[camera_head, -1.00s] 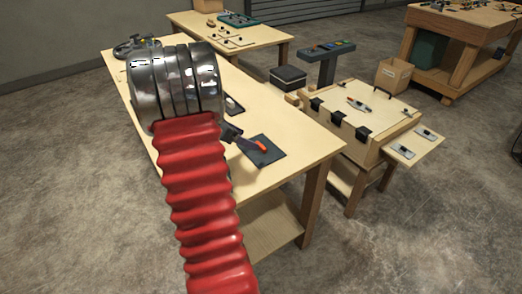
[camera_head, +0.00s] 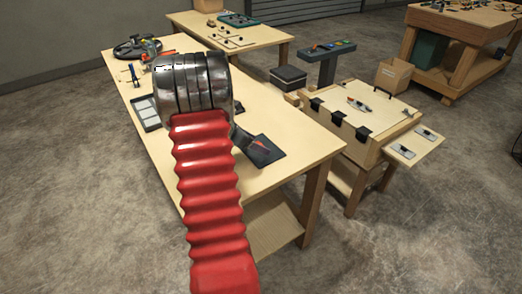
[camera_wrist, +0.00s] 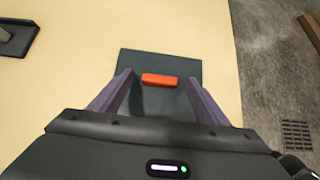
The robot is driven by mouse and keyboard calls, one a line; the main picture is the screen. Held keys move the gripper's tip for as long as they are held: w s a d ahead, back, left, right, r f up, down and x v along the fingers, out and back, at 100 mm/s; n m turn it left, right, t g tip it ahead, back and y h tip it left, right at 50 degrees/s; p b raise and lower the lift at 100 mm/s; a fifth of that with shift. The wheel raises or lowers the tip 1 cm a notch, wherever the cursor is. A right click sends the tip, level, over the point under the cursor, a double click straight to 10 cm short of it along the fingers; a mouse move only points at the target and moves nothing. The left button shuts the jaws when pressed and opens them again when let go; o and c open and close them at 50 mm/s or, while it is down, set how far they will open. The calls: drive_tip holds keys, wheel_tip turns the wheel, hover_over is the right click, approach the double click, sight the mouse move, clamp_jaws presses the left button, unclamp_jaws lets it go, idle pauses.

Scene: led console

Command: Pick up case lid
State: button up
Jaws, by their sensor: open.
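A dark grey square plate, seemingly the case lid (camera_wrist: 190,64), lies flat near the front right corner of the workbench and also shows in the head view (camera_head: 262,153). It has a small orange handle (camera_wrist: 173,81) on top. My gripper (camera_wrist: 159,77) is open above the lid, with one finger on each side of the handle. I cannot tell how high the fingertips are above the plate. In the head view my red arm and metal wrist hide most of the gripper.
A wooden box with black latches (camera_head: 371,112) stands on a stand at the right. A compartment tray (camera_head: 146,115) and tools (camera_head: 134,74) lie on the workbench (camera_head: 310,143). A dark object (camera_wrist: 16,38) sits left of the lid in the wrist view. Bench surface around the lid is clear.

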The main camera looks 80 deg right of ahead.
drive_tip(key=shift+s+d+f, duration=0.25)
drive_tip(key=shift+d+f, duration=0.05)
drive_tip(key=shift+f, duration=0.05)
idle(0.3)
drive_tip(key=c, duration=1.2)
